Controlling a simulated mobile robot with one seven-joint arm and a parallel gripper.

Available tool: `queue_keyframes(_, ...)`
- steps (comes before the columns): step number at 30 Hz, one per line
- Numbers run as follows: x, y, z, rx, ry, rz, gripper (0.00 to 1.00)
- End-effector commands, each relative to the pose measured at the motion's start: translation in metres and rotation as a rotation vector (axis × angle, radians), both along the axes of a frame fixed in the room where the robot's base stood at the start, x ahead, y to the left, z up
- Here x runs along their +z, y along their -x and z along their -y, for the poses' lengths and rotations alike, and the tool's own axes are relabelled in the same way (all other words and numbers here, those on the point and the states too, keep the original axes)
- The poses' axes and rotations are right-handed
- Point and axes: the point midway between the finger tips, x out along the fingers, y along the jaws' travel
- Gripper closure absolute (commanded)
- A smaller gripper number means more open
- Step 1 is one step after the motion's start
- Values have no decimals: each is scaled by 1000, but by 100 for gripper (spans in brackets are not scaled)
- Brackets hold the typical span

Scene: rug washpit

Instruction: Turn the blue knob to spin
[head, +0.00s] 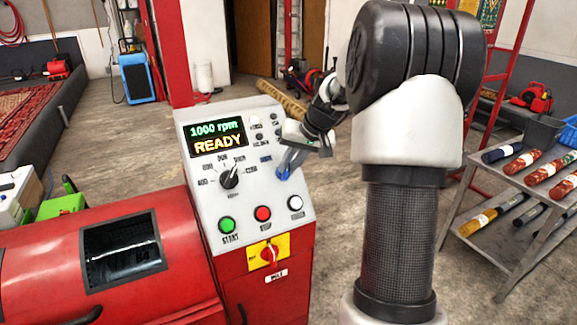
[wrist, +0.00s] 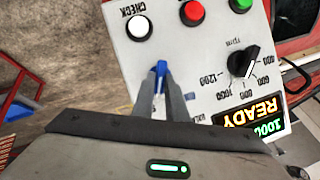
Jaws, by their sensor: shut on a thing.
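The blue knob (head: 283,175) sits on the right part of the grey control panel (head: 190,152), right of the black rpm dial (head: 229,178). In the wrist view the blue knob (wrist: 160,70) shows as a narrow blue piece between my fingertips. My gripper (wrist: 163,88) is shut on it, one finger on each side. In the head view my gripper (head: 288,160) reaches the knob from the upper right and hides part of it. The knob's label is mostly covered, so its setting cannot be read. The display (head: 217,138) reads "1000 rpm" and "READY".
Below the knob are green (head: 227,225), red (head: 263,214) and white (head: 295,203) buttons and a red switch on a yellow plate (head: 268,252). A red drum machine (head: 170,230) stands left. A shelf of rolled rugs (head: 520,230) stands right. Floor between is clear.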

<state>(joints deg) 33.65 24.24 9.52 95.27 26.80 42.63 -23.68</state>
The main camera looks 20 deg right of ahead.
Motion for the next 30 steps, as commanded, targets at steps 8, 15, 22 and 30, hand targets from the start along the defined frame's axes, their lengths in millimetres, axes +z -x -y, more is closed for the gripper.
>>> queue_keyframes(8, -7, 3, -1, -50, -70, -16, 100)
queue_keyframes(15, -8, 4, -1, -60, -82, -18, 100)
queue_keyframes(22, -8, 4, -1, -60, -82, -19, 100)
queue_keyframes(30, -6, 2, -2, -59, -81, -14, 69)
